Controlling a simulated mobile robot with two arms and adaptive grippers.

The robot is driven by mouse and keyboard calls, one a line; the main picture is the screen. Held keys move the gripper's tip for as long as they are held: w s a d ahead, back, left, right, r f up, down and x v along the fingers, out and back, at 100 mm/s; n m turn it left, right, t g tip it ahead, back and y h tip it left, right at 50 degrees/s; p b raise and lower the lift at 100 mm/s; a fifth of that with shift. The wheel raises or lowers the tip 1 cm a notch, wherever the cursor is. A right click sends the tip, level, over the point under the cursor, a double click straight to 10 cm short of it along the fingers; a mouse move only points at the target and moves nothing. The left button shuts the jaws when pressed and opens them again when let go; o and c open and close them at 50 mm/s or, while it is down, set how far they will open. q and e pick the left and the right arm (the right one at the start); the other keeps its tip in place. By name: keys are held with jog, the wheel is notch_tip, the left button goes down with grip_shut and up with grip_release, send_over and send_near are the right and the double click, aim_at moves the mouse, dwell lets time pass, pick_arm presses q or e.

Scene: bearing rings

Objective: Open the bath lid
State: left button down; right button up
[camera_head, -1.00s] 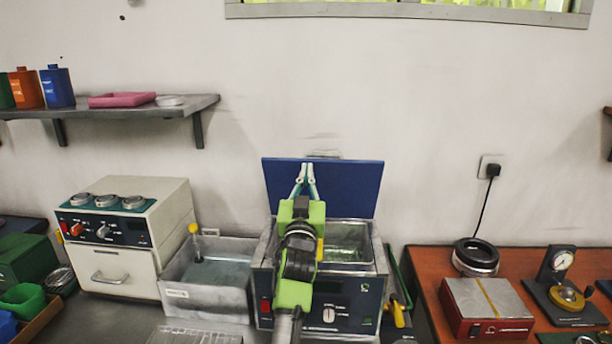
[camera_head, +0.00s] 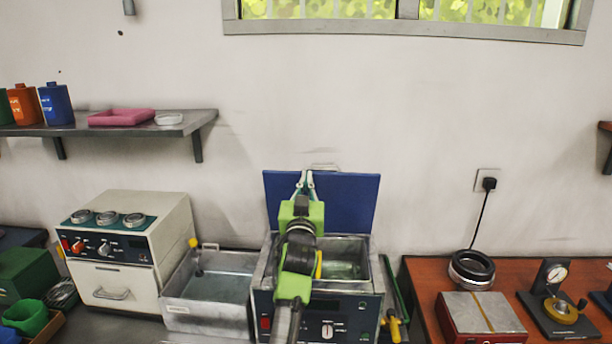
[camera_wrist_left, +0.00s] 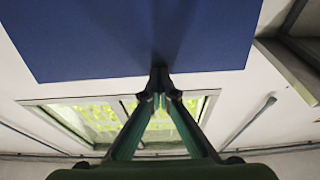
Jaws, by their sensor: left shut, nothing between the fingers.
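The bath (camera_head: 345,307) is a box with a dark blue front panel, a dial and a red switch. Its steel basin (camera_head: 345,245) shows open at the top. The blue lid (camera_head: 348,205) stands upright at the bath's back edge, with a small handle (camera_head: 323,167) above its top edge. My left gripper (camera_head: 305,178) is in front of the lid near its upper part, its fingers together and empty. In the left wrist view the closed fingertips (camera_wrist_left: 160,78) are at the edge of the blue lid (camera_wrist_left: 130,35); I cannot tell if they touch. My right gripper is out of view.
A grey tray (camera_head: 180,308) of liquid and a white cabinet unit (camera_head: 128,250) stand left of the bath. A yellow-handled tool (camera_head: 394,327) is at its right. The red-brown table (camera_head: 425,270) holds a black ring (camera_head: 472,268) and a gauge. A wall shelf (camera_head: 160,128) is upper left.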

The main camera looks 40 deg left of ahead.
aim_at(307, 169)
pick_arm(q)
jog(key=shift+g+h, duration=0.3)
jog(key=shift+g, duration=0.2)
jog(key=x, duration=0.1)
jog(key=p+x, duration=0.1)
jog(key=x, duration=0.2)
jog(key=shift+w+a+r, duration=0.2)
jog(key=shift+r, duration=0.1)
jog(key=shift+w+a, duration=0.2)
jog(key=shift+w, duration=0.3)
jog(key=shift+r, duration=0.1)
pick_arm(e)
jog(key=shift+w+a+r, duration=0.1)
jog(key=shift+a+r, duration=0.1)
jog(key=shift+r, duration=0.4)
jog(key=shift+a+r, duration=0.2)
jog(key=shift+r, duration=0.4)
pick_arm(q)
jog(key=shift+s, duration=0.15)
